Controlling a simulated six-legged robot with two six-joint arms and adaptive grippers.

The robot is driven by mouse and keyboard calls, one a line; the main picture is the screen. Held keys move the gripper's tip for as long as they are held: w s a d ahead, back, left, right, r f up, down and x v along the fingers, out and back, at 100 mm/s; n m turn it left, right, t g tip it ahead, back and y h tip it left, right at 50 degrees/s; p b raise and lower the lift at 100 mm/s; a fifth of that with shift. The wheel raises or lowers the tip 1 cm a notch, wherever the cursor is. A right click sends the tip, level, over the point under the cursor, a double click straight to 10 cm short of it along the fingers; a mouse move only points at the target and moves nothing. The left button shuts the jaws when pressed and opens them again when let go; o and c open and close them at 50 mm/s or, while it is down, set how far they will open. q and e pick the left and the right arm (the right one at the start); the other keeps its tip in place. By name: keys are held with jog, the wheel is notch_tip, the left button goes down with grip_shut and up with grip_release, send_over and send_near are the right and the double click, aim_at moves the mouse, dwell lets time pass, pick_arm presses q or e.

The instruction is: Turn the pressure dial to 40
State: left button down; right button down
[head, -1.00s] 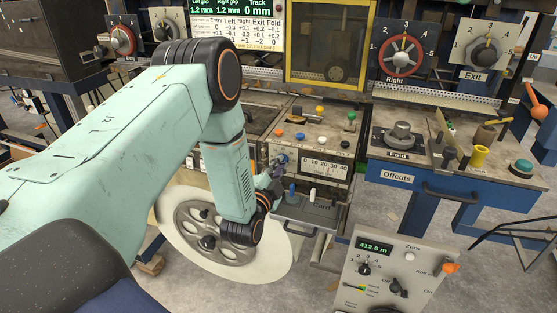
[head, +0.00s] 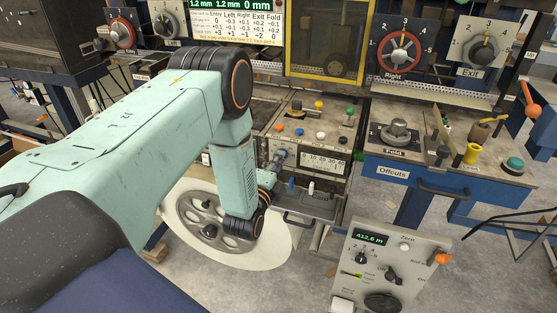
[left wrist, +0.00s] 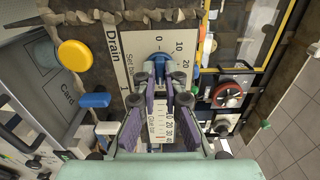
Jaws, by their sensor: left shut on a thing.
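The pressure dial (left wrist: 158,61) is a blue knob on a pale panel with the numbers 0, 10 and 20 showing around it. I cannot tell which number the dial points at. My right gripper is not in view.
A yellow button (left wrist: 74,55) and a blue lever (left wrist: 94,100) sit beside the dial. In the head view, a drawer handle (head: 304,219) is below. Coloured buttons (head: 320,135) lie above. A grey console (head: 390,262) stands in front at right.

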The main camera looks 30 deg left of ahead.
pick_arm(q)
jog(key=shift+s+f, duration=0.1)
jog(key=shift+f, duration=0.05)
jog(key=c, duration=1.4)
grip_release()
jog(key=shift+a, duration=0.1)
jog(key=shift+c, duration=0.2)
jog(key=v, duration=1.2)
